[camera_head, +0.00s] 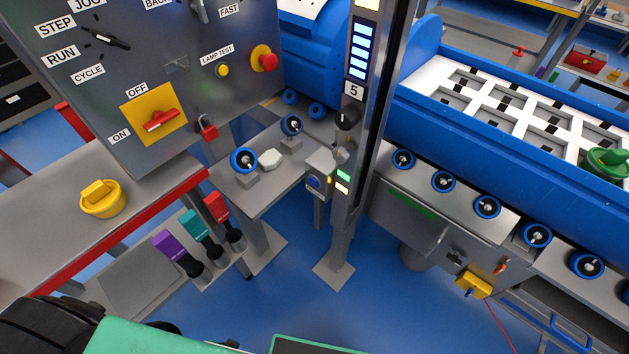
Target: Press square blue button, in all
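A grey metal post (347,190) stands near the middle, marked with a 5. Near its top is a column of several lit blue squares (360,52) in a dark panel. Neither of my grippers shows clearly in this view.
A grey control panel (130,90) with a yellow-backed red switch (160,121) fills the upper left. A bench with a yellow knob (102,199) and purple, teal and red-topped levers (202,226) stand left. A blue conveyor (470,140) with rollers lies right. Blue floor is clear between.

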